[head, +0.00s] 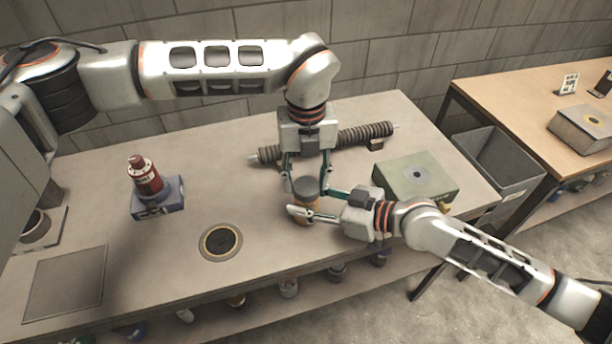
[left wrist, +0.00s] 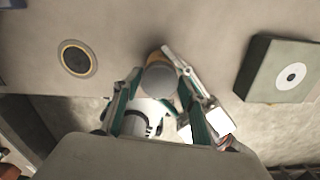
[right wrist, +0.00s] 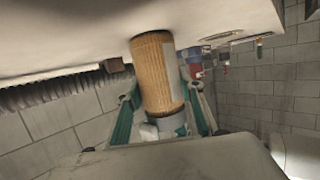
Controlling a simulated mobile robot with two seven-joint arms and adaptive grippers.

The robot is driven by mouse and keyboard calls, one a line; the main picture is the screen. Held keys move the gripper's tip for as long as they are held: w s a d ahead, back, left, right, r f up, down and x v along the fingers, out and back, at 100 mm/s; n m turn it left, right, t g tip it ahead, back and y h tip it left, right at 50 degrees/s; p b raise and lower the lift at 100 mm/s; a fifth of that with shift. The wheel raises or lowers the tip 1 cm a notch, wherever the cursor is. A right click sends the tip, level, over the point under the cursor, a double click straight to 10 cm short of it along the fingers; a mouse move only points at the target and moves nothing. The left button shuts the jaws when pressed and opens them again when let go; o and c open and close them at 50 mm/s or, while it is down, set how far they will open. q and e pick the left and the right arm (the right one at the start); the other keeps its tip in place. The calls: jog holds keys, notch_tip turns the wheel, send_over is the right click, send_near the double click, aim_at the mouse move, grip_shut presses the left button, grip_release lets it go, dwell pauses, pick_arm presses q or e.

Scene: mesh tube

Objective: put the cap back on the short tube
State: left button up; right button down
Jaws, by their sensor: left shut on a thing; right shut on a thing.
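The short tube (head: 306,212) is tan mesh and upright over the front middle of the table; it also shows in the right wrist view (right wrist: 157,75). I cannot tell whether its base touches the table. The dark grey cap (head: 306,187) is at the tube's top, in line with it, and is round in the left wrist view (left wrist: 160,79). My left gripper (head: 307,184) comes from above and is shut on the cap. My right gripper (head: 303,214) comes from the right and is shut on the tube. Whether the cap is fully seated is hidden.
A ribbed dark hose (head: 350,138) lies behind the grippers. A green box (head: 425,172) with a round disc is to the right. A red bottle (head: 146,177) stands on a blue-grey block (head: 160,199) at left. A dark round pad (head: 220,243) lies front left; table around it is clear.

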pick_arm(q)
jog(key=shift+f, duration=0.1)
jog(key=m, duration=0.5)
jog(key=shift+d, duration=0.1)
jog(key=m, duration=0.5)
jog(key=shift+d+m, duration=0.1)
jog(key=shift+m, duration=0.2)
jog(key=m, duration=0.5)
jog(key=shift+s+m, duration=0.15)
jog(key=shift+m, duration=0.15)
jog(key=m, duration=0.5)
jog(key=shift+s+d, duration=0.1)
jog(key=o, duration=0.7)
